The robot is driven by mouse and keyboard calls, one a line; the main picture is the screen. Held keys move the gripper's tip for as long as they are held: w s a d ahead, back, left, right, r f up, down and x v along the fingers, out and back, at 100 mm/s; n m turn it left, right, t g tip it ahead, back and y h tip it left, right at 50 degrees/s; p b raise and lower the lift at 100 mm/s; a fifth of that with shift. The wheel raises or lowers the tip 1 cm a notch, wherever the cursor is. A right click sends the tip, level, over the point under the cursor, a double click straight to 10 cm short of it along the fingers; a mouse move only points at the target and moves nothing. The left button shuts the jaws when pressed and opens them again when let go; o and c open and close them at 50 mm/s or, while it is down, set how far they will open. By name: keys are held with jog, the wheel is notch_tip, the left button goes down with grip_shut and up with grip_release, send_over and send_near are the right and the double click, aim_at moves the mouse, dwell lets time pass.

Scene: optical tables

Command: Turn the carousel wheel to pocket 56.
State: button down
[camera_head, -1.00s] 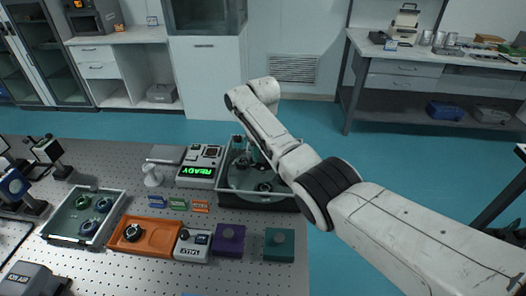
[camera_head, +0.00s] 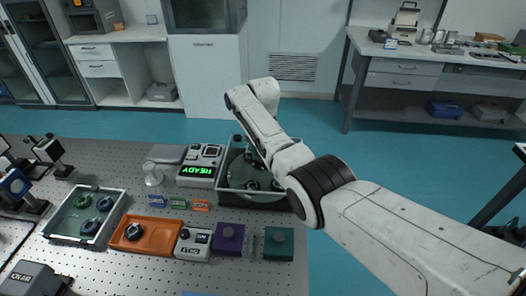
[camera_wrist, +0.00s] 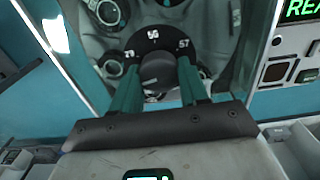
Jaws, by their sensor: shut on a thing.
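The carousel wheel sits in a clear-walled box (camera_head: 258,198) at the table's far edge, partly behind my arm. In the wrist view its dark hub plate (camera_wrist: 152,44) carries numbers: 57 at right, a blurred one at top middle that may read 56, and one at left I cannot read surely. Round pockets holding ringed parts surround the hub. My gripper (camera_wrist: 160,84), with teal fingers, is shut on the dark central knob (camera_wrist: 158,72), one finger on each side. In the head view the fingers are too small to make out.
A console with a green READY display (camera_head: 197,170) stands left of the box. In front are small coloured tags, an orange tray (camera_head: 159,246), a white device (camera_head: 193,243), a purple block (camera_head: 229,238) and a teal block (camera_head: 278,243). A glass-walled tray (camera_head: 65,238) lies at left.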

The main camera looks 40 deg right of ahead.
jog(key=shift+w+r+m, duration=0.1)
jog(key=shift+m, duration=2.5)
jog(key=shift+m+b, duration=0.3)
jog(key=shift+m, duration=2.1)
jog(key=shift+m+b, duration=0.3)
jog(key=shift+m, duration=2.3)
jog(key=shift+s+m+b, duration=0.2)
jog(key=shift+m+b, duration=0.1)
jog(key=shift+m, duration=2.2)
jog(key=c, duration=0.6)
grip_release()
